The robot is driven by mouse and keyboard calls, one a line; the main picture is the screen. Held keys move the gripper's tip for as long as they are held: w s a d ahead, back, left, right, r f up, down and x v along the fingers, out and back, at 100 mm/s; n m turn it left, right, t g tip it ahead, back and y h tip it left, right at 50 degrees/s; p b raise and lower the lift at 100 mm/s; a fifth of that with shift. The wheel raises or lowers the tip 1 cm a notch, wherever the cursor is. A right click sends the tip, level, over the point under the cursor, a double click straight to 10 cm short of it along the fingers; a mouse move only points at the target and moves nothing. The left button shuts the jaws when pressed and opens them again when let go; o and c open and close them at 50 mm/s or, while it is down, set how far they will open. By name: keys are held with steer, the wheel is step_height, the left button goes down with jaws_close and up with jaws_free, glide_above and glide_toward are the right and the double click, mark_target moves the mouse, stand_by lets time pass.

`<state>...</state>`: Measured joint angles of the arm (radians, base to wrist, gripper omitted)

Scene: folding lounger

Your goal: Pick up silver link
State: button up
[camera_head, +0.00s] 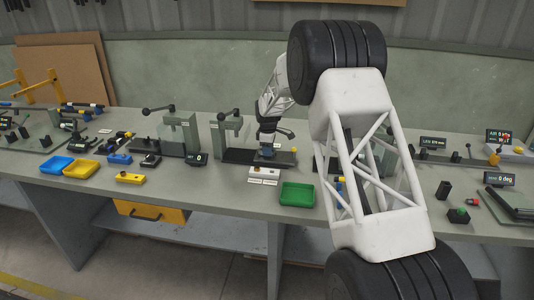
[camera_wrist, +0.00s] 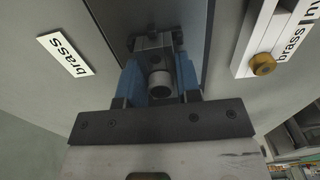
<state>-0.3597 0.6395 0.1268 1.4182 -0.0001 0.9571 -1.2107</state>
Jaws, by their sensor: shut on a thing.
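The silver link (camera_wrist: 160,84) shows in the wrist view as a small grey metal piece with a round end, between the blue fingers of my gripper (camera_wrist: 159,76). My gripper is shut on it. A dark strip lies behind the link, and I cannot tell whether the link touches it. In the head view my gripper (camera_head: 267,148) is low over a dark base plate (camera_head: 240,157) at the middle of the bench. The link itself cannot be made out there.
A green tray (camera_head: 297,195) is at the bench's front edge, near a white block (camera_head: 265,173). A grey upright fixture (camera_head: 224,132) stands close left of my gripper. Blue (camera_head: 55,166) and yellow (camera_head: 81,169) trays are at left. The wrist view shows a "brass" label (camera_wrist: 65,54) and a brass knob (camera_wrist: 262,64).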

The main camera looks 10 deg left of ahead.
steer(key=shift+r, duration=0.1)
steer(key=shift+r, duration=0.85)
steer(key=shift+s+d+r, duration=0.1)
steer(key=shift+s+r, duration=0.1)
steer(key=shift+r, duration=0.25)
steer(key=shift+s+d+r, duration=0.1)
steer(key=shift+s+r, duration=0.1)
steer(key=shift+r, duration=0.2)
steer(key=s+d, duration=0.1)
steer(key=s, duration=0.3)
steer(key=s+d+r, duration=0.1)
steer(key=s+d, duration=0.1)
steer(key=s, duration=0.3)
steer(key=s+d, duration=0.2)
steer(key=s, duration=0.3)
steer(key=shift+s+r, duration=0.1)
steer(key=shift+r, duration=0.1)
steer(key=shift+d, duration=0.1)
